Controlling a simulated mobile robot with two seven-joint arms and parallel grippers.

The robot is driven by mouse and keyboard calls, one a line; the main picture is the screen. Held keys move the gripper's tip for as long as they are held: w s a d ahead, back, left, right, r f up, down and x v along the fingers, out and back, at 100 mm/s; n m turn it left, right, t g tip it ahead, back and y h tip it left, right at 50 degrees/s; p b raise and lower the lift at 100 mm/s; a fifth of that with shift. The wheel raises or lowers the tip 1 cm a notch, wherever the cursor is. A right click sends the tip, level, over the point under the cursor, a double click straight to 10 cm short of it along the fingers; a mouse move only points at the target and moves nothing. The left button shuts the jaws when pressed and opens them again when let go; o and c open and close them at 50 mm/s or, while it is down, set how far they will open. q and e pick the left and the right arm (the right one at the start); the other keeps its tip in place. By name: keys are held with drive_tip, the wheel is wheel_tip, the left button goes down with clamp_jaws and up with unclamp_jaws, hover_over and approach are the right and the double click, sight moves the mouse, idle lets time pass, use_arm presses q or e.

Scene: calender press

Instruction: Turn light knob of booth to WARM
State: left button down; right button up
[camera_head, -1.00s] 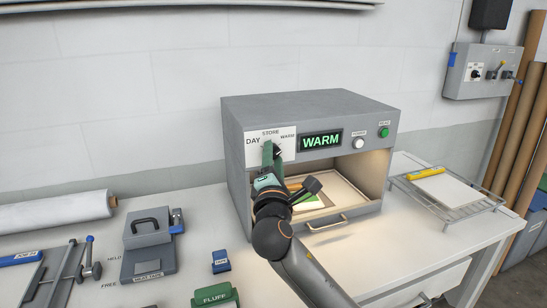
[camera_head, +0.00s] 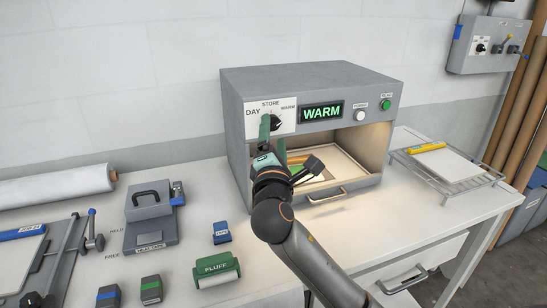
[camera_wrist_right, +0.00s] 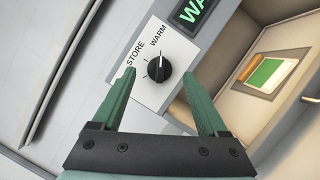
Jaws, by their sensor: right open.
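The light booth (camera_head: 305,82) is a grey box on the table with a lit interior. Its black light knob (camera_head: 276,122) sits on a white plate marked DAY, STORE and WARM. In the right wrist view the knob (camera_wrist_right: 158,70) has its white line pointing toward WARM. The green display (camera_head: 321,113) reads WARM. My right gripper (camera_head: 273,137) is in front of and just below the knob. In the right wrist view its green fingers (camera_wrist_right: 158,92) are spread wide, with the knob clear beyond them and nothing between them. My left gripper is not in view.
A white POWER button (camera_head: 359,116) and a green READ button (camera_head: 385,105) are on the booth's front. A pull-out tray (camera_head: 340,183) lies inside. A wire rack (camera_head: 447,172) stands right of the booth. A green FLUFF block (camera_head: 216,271) and several small tools lie left.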

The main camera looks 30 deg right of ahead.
drive_tip(key=b+v, duration=0.1)
drive_tip(key=v, duration=0.9)
drive_tip(key=shift+a, duration=0.1)
